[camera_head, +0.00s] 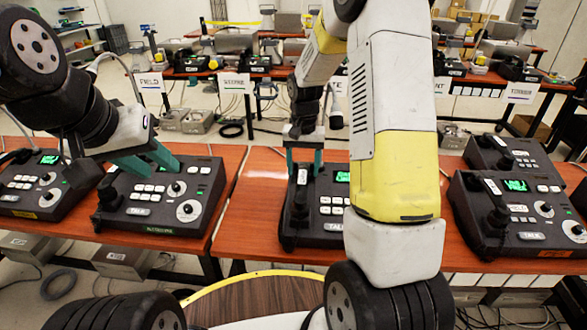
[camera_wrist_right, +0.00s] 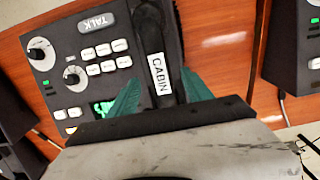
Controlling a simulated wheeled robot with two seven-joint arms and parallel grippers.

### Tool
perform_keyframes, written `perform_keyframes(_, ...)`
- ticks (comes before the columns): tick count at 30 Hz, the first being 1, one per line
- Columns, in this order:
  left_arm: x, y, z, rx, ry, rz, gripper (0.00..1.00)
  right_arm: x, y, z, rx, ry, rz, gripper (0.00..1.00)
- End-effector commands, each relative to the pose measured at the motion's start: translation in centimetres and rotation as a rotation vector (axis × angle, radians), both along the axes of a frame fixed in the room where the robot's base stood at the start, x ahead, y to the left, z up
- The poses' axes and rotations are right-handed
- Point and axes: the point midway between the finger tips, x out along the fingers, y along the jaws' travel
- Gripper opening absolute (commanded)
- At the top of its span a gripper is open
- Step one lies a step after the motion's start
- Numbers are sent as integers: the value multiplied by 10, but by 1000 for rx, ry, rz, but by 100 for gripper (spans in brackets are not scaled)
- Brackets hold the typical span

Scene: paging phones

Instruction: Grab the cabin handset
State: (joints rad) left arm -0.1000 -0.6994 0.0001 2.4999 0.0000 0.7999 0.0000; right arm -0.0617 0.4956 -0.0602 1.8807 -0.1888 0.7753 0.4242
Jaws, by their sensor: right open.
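The cabin handset (camera_head: 300,203) is a black handset lying on the left side of the middle phone unit (camera_head: 332,212). In the right wrist view the handset (camera_wrist_right: 153,30) bears a white "CABIN" label. My right gripper (camera_head: 304,170) is open over the handset's far end. In the right wrist view its teal fingers (camera_wrist_right: 160,92) stand on either side of the handset, with gaps visible. My left gripper (camera_head: 158,166) is open and empty above another phone unit (camera_head: 165,198) to the left. My right arm hides part of the middle unit's right side.
More phone units stand at the far left (camera_head: 42,186) and on the right (camera_head: 515,210), with handsets on them. The wooden table (camera_head: 232,235) has a bare strip left of the middle unit. Other tables with phones and paper signs stand behind.

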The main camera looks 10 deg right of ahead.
Motion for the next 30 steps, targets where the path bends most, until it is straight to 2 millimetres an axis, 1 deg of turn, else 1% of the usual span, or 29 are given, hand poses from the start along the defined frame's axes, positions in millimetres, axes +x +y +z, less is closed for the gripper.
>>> perform_keyframes(1, 0, 0, 0, 0, -1, 0, 36, -1, 0, -7, -1, 4, 0, 58)
perform_keyframes(8, 0, 0, 0, 0, 0, 0, 36, -1, 0, -34, 0, 5, 0, 58)
perform_keyframes(12, 0, 0, 0, 0, 0, 0, 36, -1, 1, -56, 0, 5, 0, 58)
perform_keyframes(15, 0, 0, 0, 0, 0, 0, 36, 0, 1, -67, 0, 3, 0, 58)
perform_keyframes(18, 0, 0, 0, 0, 0, 0, 36, 0, 1, -72, 0, 1, 0, 58)
perform_keyframes(24, 0, 0, 0, 0, 0, 0, 36, 0, 0, -72, 0, 1, 0, 58)
perform_keyframes(26, 0, 0, 0, 0, 0, 0, 36, 0, 0, -72, 0, 1, 0, 46)
perform_keyframes(30, 0, 0, 0, 0, 0, 0, 36, 0, 1, -71, 0, 1, 0, 19)
